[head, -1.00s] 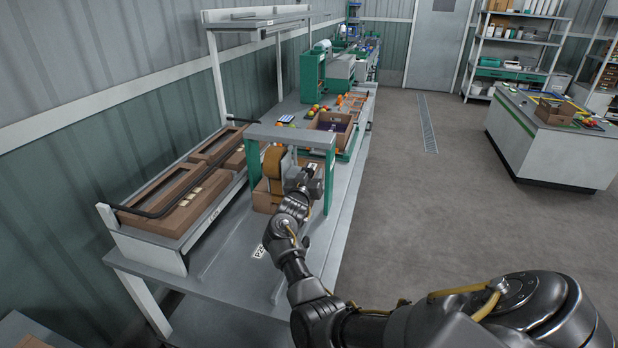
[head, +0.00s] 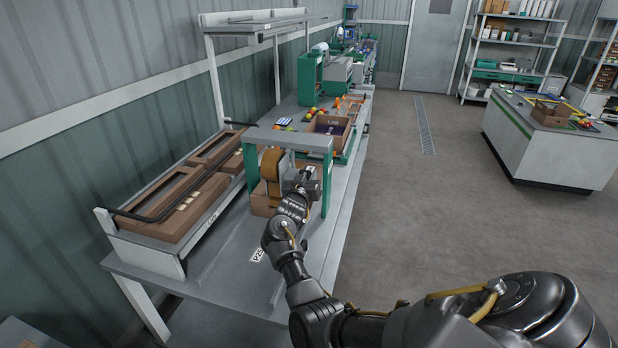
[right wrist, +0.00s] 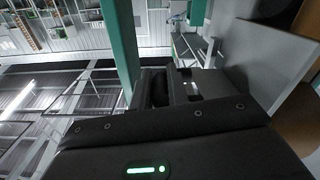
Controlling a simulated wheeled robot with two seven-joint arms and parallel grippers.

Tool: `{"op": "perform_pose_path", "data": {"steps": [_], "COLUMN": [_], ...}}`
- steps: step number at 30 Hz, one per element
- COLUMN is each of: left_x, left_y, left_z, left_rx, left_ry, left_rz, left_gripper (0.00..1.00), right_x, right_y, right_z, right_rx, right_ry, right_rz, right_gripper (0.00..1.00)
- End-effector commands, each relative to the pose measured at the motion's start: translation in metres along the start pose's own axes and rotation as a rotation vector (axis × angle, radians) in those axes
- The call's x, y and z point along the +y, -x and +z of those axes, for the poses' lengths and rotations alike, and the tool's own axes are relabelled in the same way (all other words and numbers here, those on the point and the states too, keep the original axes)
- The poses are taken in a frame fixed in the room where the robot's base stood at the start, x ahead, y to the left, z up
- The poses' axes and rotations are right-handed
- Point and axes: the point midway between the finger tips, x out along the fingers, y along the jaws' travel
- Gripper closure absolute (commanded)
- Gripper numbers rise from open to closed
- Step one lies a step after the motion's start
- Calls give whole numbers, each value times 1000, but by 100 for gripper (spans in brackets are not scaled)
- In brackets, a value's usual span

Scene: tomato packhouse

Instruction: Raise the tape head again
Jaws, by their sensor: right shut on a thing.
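The tape head, with its round brown tape roll (head: 271,163), hangs inside a taping frame with green posts (head: 327,185) and a grey crossbar (head: 290,138). A brown carton (head: 262,204) stands under it. My right gripper (head: 304,178) is inside the frame, just right of the tape roll, and is shut on a part of the tape head. In the right wrist view the gripper's fingers (right wrist: 165,88) are close together beside a green post (right wrist: 123,45). The gripped part itself is mostly hidden. My left gripper is not in view.
Flat brown cartons (head: 180,205) lie on a raised shelf at the left behind a black bar. An open carton (head: 328,125) stands behind the frame, with tomatoes farther back. Bare bench (head: 225,285) shows in front. The floor (head: 430,200) to the right is clear.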

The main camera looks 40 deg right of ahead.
Motion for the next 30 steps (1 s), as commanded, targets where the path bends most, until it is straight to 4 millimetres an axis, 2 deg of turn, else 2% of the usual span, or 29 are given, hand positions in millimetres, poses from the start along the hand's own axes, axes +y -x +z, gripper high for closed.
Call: {"op": "perform_pose_path", "data": {"steps": [1, 7, 17, 18, 23, 30], "left_x": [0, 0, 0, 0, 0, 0], "left_y": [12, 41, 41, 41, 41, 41], "left_z": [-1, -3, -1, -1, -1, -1], "left_rx": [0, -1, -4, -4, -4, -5], "left_ry": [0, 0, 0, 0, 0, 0], "left_rz": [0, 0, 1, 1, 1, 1], "left_gripper": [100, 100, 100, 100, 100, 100], "right_x": [2, 10, 10, 10, 10, 10], "right_y": [-1, -1, -2, -2, -1, -1], "right_z": [-16, -51, -55, -55, -54, -52], "right_rx": [4, 6, 11, 12, 9, 5], "right_ry": [-3, -4, -6, -6, -5, -3], "right_rz": [0, 1, 2, 2, 2, 1], "right_gripper": [100, 100, 100, 82, 62, 62]}}
